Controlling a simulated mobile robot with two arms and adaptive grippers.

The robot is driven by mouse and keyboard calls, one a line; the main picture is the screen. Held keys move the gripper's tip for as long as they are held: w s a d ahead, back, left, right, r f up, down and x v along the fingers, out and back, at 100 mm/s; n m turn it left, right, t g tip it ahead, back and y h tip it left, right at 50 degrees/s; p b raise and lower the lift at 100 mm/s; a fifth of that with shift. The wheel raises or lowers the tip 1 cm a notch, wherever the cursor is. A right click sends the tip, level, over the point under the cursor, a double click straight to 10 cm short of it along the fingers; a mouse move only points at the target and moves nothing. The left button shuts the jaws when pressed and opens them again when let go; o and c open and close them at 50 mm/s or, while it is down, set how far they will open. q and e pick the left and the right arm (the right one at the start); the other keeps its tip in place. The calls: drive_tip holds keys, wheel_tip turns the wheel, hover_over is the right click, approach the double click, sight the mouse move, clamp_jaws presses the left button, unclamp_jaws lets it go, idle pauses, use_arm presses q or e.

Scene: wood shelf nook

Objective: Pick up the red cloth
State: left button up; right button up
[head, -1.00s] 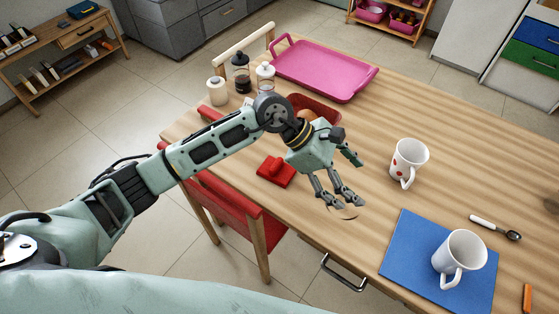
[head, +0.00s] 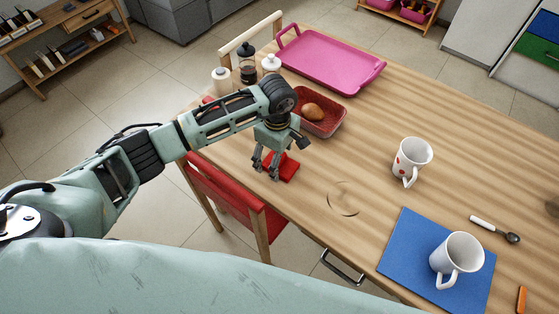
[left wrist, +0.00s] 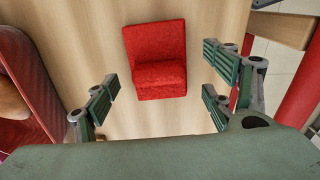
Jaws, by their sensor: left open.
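The red cloth (head: 287,171) lies folded on the wooden table near its left edge. It also shows in the left wrist view (left wrist: 157,62), flat with a raised fold, ahead of the fingers. My left gripper (head: 270,165) points down over the cloth and hides part of it in the head view. In the left wrist view its fingers (left wrist: 160,103) are spread wide, one set on each side of the cloth's line, with nothing between them. My right gripper is not in view.
A red basket (head: 335,125) with a brown bread roll (head: 313,111) stands just beyond my gripper. A red chair (head: 225,192) is at the table's left edge. A polka-dot mug (head: 411,160), blue mat (head: 408,245) and pink tray (head: 330,60) are farther off.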

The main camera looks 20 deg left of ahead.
use_arm(q)
drive_tip(key=shift+f, duration=0.4)
drive_tip(key=shift+c, duration=0.4)
drive_tip(key=c, duration=1.1)
drive_tip(key=shift+r, duration=0.1)
drive_tip(key=shift+w+r, duration=0.1)
drive_tip(key=shift+r, duration=0.45)
wheel_tip(320, 180, up, 2)
drive_tip(key=shift+r+b, duration=0.25)
drive_tip(key=shift+b, duration=0.45)
drive_tip(key=shift+w+d+r+b, duration=0.3)
drive_tip(key=shift+d+r+b, duration=0.25)
drive_tip(key=shift+d+r, duration=1.05)
drive_tip(key=shift+w+d+r+b, duration=0.3)
drive_tip(key=shift+d+r+b, duration=0.45)
drive_tip(key=shift+d, duration=1.5)
drive_tip(key=shift+w+d+r+b, duration=0.35)
drive_tip(key=shift+d+r, duration=0.95)
drive_tip(key=shift+d, duration=0.65)
